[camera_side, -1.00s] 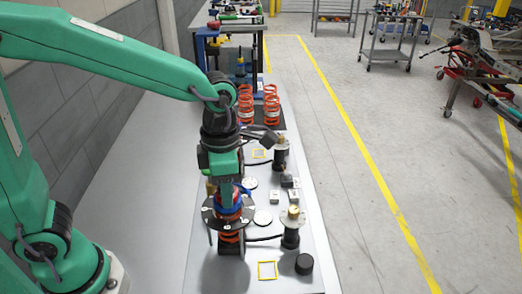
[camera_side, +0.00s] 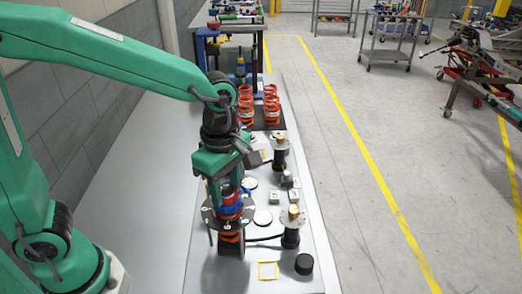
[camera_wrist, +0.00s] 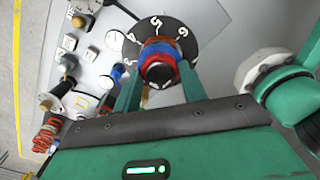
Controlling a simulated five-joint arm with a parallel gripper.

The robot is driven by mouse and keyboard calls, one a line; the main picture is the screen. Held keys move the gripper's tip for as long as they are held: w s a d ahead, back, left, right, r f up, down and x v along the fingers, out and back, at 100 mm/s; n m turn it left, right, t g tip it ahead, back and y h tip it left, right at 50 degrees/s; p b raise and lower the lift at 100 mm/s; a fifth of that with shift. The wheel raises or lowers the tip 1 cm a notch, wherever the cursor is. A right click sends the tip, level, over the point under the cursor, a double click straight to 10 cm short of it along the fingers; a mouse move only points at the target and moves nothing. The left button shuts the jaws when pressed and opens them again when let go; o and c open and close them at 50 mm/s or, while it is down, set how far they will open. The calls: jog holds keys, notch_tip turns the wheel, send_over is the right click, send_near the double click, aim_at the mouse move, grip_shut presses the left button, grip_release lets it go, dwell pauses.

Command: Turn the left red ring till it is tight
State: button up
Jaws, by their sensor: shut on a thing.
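The red ring (camera_side: 229,210) sits with a blue band at the top of a strut with a round black disc (camera_side: 209,217) and an orange spring (camera_side: 230,237) below. In the wrist view the red ring (camera_wrist: 158,58) surrounds a dark round centre, with the blue band (camera_wrist: 157,45) beyond it. My gripper (camera_side: 229,193) is directly above the strut, pointing down. In the wrist view my gripper's (camera_wrist: 160,82) two green fingers stand on either side of the red ring, shut on it. The fingertips' exact contact is partly hidden.
A black post with a brass top (camera_side: 291,218) stands to the right, and another (camera_side: 280,145) farther back. A black knob (camera_side: 304,264) and a yellow square outline (camera_side: 267,271) are in front. Orange springs (camera_side: 271,108) stand at the back. The grey bench left of the strut is clear.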

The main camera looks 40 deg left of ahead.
jog(key=m, duration=0.7)
dwell(0.3)
jog(key=o, duration=0.7)
jog(key=shift+o, duration=0.2)
jog(key=shift+r, duration=0.1)
jog(key=shift+r, duration=3.45)
